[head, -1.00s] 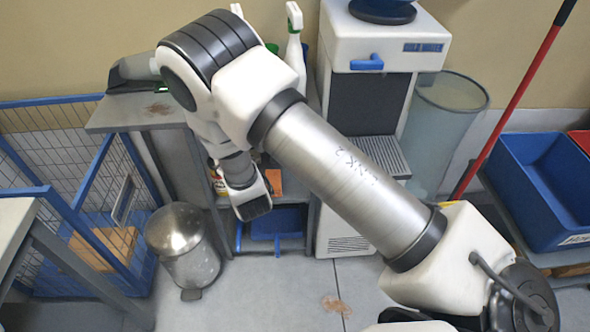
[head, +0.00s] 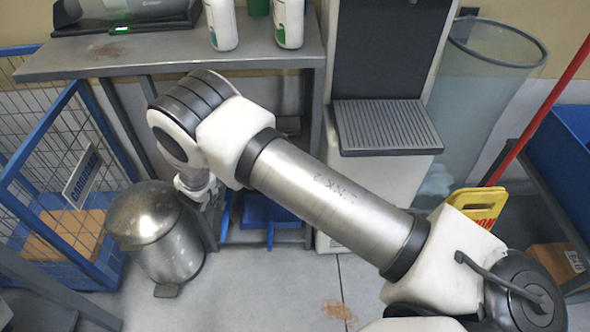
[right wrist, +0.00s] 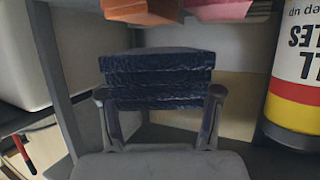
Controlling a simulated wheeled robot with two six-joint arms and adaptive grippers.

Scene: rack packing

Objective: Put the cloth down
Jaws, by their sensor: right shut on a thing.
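The cloth (right wrist: 155,72) is a dark blue, folded stack of several layers in the right wrist view. My right gripper (right wrist: 160,98) has a finger on each side of it and is shut on it. The cloth is among grey shelf panels; I cannot tell whether it rests on a surface. In the head view my right arm reaches to the shelf unit under the grey worktop (head: 180,55). My left gripper is not in view.
In the wrist view, a bottle with an upside-down label (right wrist: 297,80) is at right, and orange (right wrist: 140,10) and pink (right wrist: 225,10) items are at the top edge. The head view shows a metal bin (head: 155,230), a blue cage (head: 60,190) and a yellow floor sign (head: 475,212).

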